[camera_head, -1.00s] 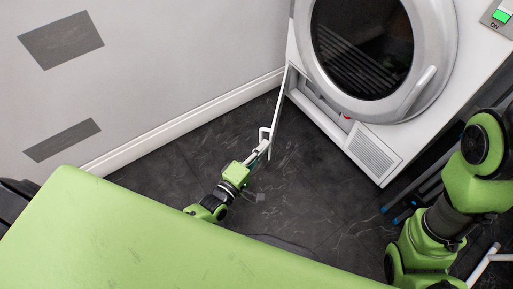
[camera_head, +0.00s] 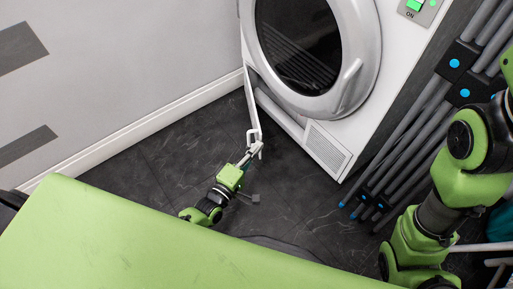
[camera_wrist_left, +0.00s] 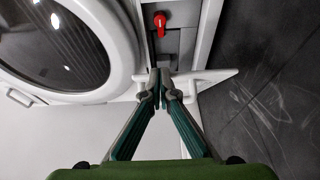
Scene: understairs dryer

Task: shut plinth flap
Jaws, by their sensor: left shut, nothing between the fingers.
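The white plinth flap (camera_head: 252,106) stands partly open, swung out from the left end of the opening at the dryer's foot. A pale handle sits at its free end. My left gripper (camera_head: 257,147) is shut and empty at this free end, on the room side. In the left wrist view, the closed fingertips (camera_wrist_left: 160,84) are right at the white flap edge (camera_wrist_left: 208,79); I cannot tell if they press on it. A red knob (camera_wrist_left: 160,20) shows in the opening beyond. My right arm is at the right of the head view, its gripper out of view.
The white dryer (camera_head: 350,105) with its round door (camera_head: 300,45) stands above the opening. A vented grille (camera_head: 326,146) is right of it. Grey poles (camera_head: 410,140) stand at the right. A wall with skirting (camera_head: 150,118) is at the left. Dark floor (camera_head: 290,190) lies free in front.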

